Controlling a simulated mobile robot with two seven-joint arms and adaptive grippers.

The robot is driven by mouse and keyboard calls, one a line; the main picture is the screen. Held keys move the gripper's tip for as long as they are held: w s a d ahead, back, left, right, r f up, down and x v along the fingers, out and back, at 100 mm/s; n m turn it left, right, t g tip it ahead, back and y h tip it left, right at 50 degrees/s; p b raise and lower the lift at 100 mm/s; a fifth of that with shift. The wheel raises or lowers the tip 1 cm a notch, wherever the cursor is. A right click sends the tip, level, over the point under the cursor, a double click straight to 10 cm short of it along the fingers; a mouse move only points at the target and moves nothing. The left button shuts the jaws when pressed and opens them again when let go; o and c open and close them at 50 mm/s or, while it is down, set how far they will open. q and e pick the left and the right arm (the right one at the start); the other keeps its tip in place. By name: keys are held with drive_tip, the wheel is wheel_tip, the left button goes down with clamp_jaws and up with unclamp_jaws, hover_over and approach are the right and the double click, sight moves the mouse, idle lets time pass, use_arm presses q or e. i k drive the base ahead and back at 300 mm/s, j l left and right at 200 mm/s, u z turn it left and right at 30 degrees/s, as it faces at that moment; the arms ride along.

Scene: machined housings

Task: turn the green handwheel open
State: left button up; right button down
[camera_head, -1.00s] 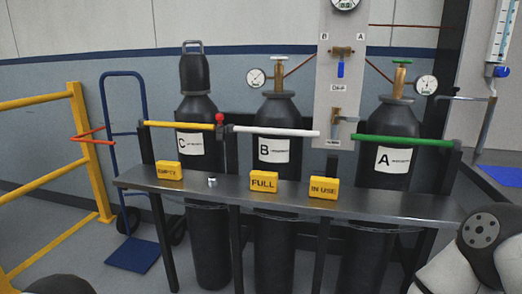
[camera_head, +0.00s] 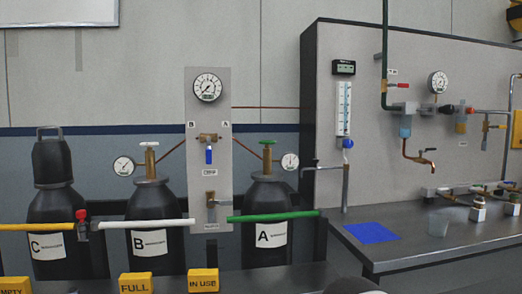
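The green handwheel (camera_head: 268,142) sits on top of the brass valve of the black cylinder A (camera_head: 268,195), right of the grey gauge panel (camera_head: 194,120). It is small and seen nearly edge-on, so I cannot tell how far it is turned. A round gauge (camera_head: 290,161) is beside this valve. A green bar (camera_head: 272,217) runs across the front of cylinder A. Neither of my grippers is in view. Only a rounded part of my own body shows at the bottom edge.
Cylinder B (camera_head: 152,204) with a pale handwheel (camera_head: 149,144) and capped cylinder C (camera_head: 56,205) stand to the left. Yellow signs (camera_head: 203,280) stand on the shelf in front. A grey bench (camera_head: 440,252) with a blue mat (camera_head: 371,232) and piping is at the right.

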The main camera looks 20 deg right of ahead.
sight(266, 142)
drive_tip(key=i+l+z, duration=0.2)
drive_tip(key=i+l, duration=0.4)
drive_tip(key=i+l+z, duration=0.15)
drive_tip(key=i+l, duration=0.35)
drive_tip(key=i, duration=0.15)
